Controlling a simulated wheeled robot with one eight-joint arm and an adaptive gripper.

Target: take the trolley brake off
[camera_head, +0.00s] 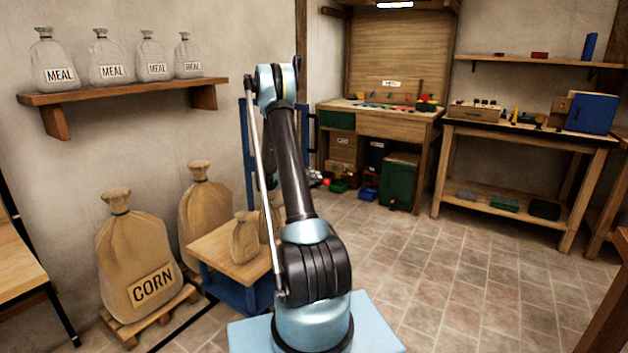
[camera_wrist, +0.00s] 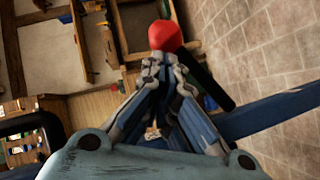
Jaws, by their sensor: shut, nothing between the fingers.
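The trolley has a wooden deck (camera_head: 222,252) on a blue frame with tall blue uprights, and it stands left of my arm. In the wrist view, a red knob (camera_wrist: 167,36) sits at the end of a black lever (camera_wrist: 208,82) beside the trolley's blue bar (camera_wrist: 268,116). A small red knob (camera_head: 326,181) also shows in the head view, just right of my arm. My gripper (camera_wrist: 163,66) is shut and empty, its fingertips right at the knob. I cannot tell whether they touch it. My arm hides part of the trolley and most of the gripper in the head view.
A small sack (camera_head: 245,240) stands on the trolley deck. A corn sack (camera_head: 137,255) on a pallet and another sack (camera_head: 205,205) stand by the left wall. A workbench (camera_head: 385,108) and a side table (camera_head: 530,137) stand behind. The tiled floor at right is clear.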

